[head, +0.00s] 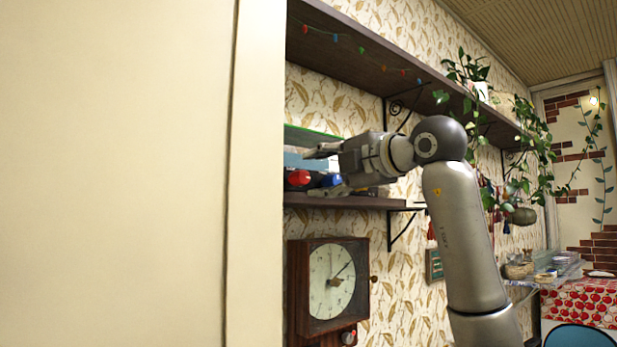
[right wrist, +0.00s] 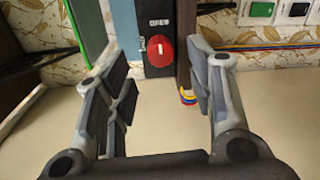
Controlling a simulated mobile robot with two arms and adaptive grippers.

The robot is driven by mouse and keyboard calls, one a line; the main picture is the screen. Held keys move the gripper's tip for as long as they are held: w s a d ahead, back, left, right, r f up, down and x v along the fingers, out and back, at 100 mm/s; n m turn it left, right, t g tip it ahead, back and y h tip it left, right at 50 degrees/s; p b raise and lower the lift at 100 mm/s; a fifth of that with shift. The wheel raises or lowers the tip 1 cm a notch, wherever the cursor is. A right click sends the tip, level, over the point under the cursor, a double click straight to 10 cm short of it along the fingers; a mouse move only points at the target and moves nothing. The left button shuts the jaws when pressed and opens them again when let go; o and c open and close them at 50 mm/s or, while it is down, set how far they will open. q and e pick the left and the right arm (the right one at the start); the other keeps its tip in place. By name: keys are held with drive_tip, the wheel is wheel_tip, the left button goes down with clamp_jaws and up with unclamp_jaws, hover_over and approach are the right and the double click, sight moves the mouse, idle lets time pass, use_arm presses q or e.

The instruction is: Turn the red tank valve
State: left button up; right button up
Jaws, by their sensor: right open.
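The red valve (head: 297,179) is a rounded red knob on the lower wall shelf, and it also shows in the right wrist view (right wrist: 160,51) on a dark upright panel. My right gripper (head: 322,170) reaches the shelf from the right, with its fingers pointing left. In the right wrist view the right gripper (right wrist: 160,85) is open, and the red valve shows in the gap between the fingers, beyond them. Nothing is held. I cannot tell whether a finger touches the valve. My left gripper is out of view.
A wooden clock (head: 332,282) hangs below the lower shelf (head: 345,202). An upper shelf (head: 365,55) runs above my right arm, with a trailing plant (head: 545,150) at its far end. A large pale panel (head: 115,175) fills the left. Coloured wires (right wrist: 270,46) run beside the valve.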

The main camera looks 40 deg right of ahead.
drive_tip(key=s, duration=0.6)
drive_tip(key=shift+s+d+r, duration=0.15)
drive_tip(key=shift+s+d, duration=0.1)
drive_tip(key=shift+s, duration=0.05)
